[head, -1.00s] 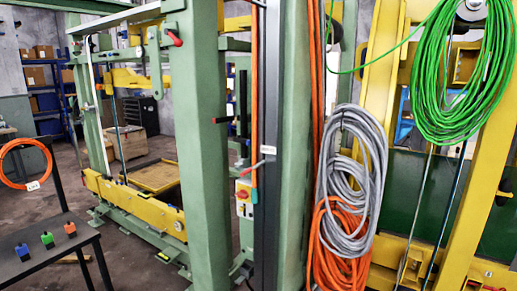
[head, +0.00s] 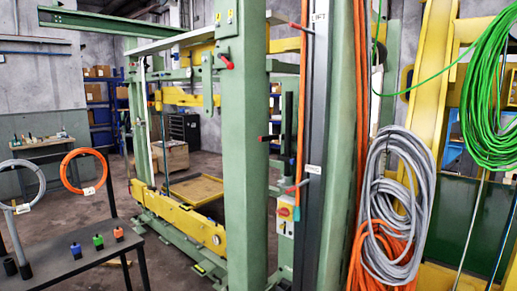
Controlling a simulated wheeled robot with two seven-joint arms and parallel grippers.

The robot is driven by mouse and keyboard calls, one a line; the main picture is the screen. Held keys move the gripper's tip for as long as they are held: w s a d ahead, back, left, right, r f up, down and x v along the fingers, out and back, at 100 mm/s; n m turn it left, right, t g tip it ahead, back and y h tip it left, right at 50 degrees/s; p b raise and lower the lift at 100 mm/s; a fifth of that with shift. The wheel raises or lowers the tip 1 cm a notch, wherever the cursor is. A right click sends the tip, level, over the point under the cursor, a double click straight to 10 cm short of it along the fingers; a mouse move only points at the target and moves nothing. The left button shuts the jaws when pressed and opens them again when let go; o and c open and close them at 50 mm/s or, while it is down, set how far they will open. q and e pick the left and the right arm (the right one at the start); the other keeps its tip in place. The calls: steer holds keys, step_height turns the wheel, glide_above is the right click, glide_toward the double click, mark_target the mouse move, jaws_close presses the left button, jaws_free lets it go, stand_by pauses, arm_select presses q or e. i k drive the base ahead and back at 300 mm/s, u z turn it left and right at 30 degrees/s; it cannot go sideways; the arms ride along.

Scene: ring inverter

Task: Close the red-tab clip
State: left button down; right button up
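Several red-tipped parts show on and beside the green frame, and I cannot tell for sure which is the red-tab clip. A red tab (head: 298,186) sticks out low on the dark vertical channel (head: 314,130), close to a small white label (head: 313,169). Another red tab (head: 296,25) sticks out near the top of the same channel, by a second label (head: 320,16). An orange cable (head: 303,90) runs down along the channel's left side. Whether either tab's clip is open or closed is too small to tell. Neither of my grippers is in view.
Green posts (head: 245,150) stand in front. A red handle (head: 227,63) sits on one. Grey (head: 400,190) and green (head: 490,110) cable coils hang at right. A dark table (head: 100,262) at lower left bears small coloured blocks. Open floor (head: 90,210) lies behind it.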

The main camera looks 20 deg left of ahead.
mark_target(266, 138)
steer(key=u, duration=0.35)
steer(key=k, duration=0.2)
steer(key=z, duration=0.75)
steer(key=i, duration=1.05)
steer(key=u, duration=0.6)
